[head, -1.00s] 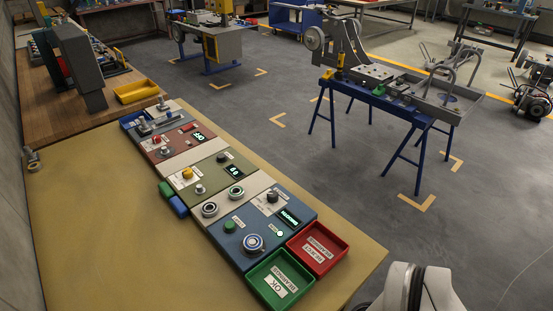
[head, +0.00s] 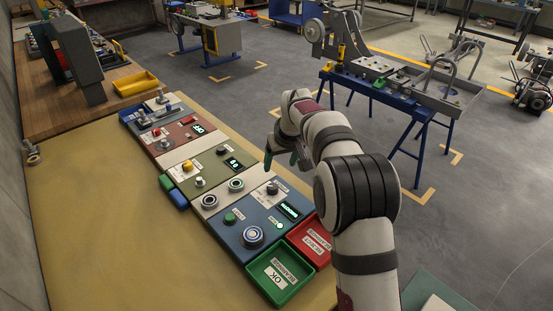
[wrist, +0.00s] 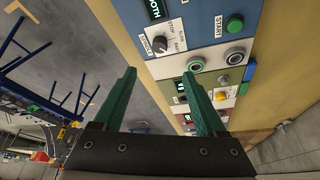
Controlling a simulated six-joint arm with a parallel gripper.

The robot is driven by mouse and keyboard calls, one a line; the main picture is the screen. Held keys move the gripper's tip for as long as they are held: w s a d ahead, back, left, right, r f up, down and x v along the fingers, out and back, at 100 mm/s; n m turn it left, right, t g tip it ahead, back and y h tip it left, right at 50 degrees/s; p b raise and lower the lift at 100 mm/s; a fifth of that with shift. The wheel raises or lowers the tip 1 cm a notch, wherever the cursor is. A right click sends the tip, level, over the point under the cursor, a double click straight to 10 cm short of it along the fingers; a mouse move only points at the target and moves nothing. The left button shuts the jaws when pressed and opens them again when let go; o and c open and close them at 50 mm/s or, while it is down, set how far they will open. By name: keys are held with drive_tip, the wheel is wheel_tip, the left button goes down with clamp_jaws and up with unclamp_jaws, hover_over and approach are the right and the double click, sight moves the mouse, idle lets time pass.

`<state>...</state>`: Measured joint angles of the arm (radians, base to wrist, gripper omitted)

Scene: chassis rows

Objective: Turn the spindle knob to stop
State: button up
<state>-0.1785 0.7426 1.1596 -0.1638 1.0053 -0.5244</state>
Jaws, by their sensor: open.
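The spindle knob is a small black knob (head: 272,187) on a white label plate at the far part of the blue panel (head: 232,239) nearest me. In the wrist view the knob (wrist: 160,44) lies ahead of my fingertips, with small printed words around it; which mark it points to is too small to tell. My gripper (head: 282,160) hangs above and beyond the knob, apart from it. In the wrist view my gripper (wrist: 159,73) shows its two green fingers spread wide with nothing between them.
Two ringed buttons (wrist: 235,57) sit on the pale strip. Green (head: 278,294) and red (head: 325,254) trays adjoin the panel. Bare tabletop lies left.

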sight(273, 187)
drive_tip(key=x, duration=1.6)
drive_tip(key=shift+w+a, duration=0.1)
drive_tip(key=shift+w, duration=0.05)
drive_tip(key=shift+r, duration=0.1)
clamp_jaws()
